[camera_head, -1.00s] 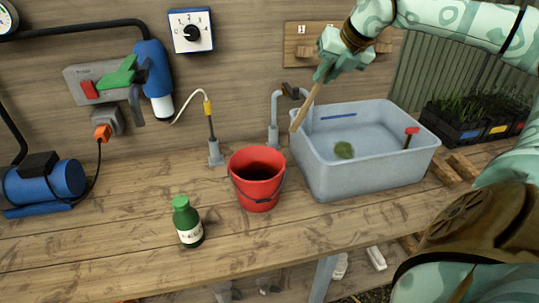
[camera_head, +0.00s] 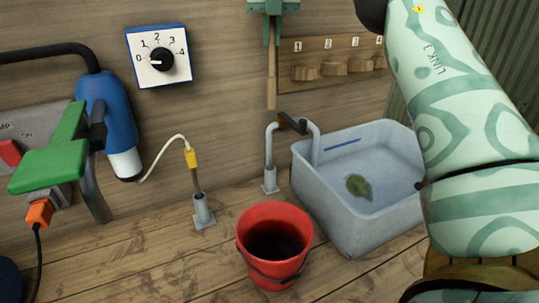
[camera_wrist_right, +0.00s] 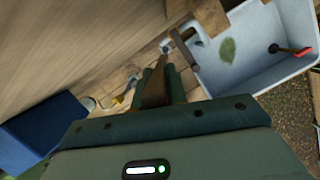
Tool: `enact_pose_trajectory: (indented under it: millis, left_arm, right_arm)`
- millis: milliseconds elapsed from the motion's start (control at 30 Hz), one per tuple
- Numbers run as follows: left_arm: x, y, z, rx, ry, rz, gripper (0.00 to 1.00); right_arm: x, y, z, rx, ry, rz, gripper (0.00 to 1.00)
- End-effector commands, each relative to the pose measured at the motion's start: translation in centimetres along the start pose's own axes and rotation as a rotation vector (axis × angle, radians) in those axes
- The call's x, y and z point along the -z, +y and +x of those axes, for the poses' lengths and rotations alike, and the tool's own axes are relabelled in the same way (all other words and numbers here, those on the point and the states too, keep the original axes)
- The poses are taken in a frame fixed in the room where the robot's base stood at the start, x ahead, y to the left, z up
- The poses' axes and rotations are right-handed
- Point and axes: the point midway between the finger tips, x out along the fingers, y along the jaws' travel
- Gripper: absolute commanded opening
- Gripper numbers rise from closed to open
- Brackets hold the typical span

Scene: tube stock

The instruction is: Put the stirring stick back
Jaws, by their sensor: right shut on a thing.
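The stirring stick (camera_head: 271,82) is a flat brown wooden stick. My right gripper (camera_head: 272,35) is shut on its upper end and holds it upright, hanging down in front of the wall at the top middle of the head view. The stick also shows between the fingers in the right wrist view (camera_wrist_right: 157,84). A wooden rack (camera_head: 338,52) with numbered places and wooden holders is on the wall just right of the stick. My left gripper is not in view.
A red bucket (camera_head: 274,248) stands on the wooden bench (camera_head: 150,255). A grey basin (camera_head: 345,215) with water and a green leaf (camera_head: 358,186) stands right of it, beside a tap (camera_head: 269,155).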

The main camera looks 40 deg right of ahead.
Motion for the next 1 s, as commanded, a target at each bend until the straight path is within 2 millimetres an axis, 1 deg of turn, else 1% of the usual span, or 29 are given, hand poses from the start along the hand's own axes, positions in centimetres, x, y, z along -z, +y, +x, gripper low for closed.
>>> enact_pose_trajectory:
  millis: [100, 200, 300, 367, 500, 567, 800, 1000]
  left_arm:
    - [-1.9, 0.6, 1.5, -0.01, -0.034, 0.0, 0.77]
    - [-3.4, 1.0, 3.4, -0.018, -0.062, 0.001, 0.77]
    - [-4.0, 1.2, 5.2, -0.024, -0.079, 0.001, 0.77]
    - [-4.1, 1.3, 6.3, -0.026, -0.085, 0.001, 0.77]
    - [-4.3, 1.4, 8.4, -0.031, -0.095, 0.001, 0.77]
    - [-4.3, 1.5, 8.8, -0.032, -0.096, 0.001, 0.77]
    - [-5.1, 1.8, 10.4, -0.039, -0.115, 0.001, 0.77]
    - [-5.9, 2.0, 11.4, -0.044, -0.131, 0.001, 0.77]
  right_arm:
    - [0.3, 0.5, 1.9, 0.006, 0.003, -0.005, 0.0]
    - [0.7, 0.6, 3.9, 0.011, 0.006, -0.006, 0.0]
    - [1.2, 0.6, 5.8, 0.012, 0.006, -0.007, 0.0]
    - [1.6, 0.5, 7.0, 0.012, 0.008, -0.005, 0.0]
    - [2.5, 0.5, 10.0, 0.011, 0.009, -0.004, 0.0]
    - [2.9, 0.4, 11.1, 0.009, 0.009, -0.005, 0.0]
    - [4.4, 0.3, 16.1, 0.006, 0.008, -0.003, 0.0]
    - [5.6, 0.3, 20.0, 0.005, 0.007, -0.003, 0.0]
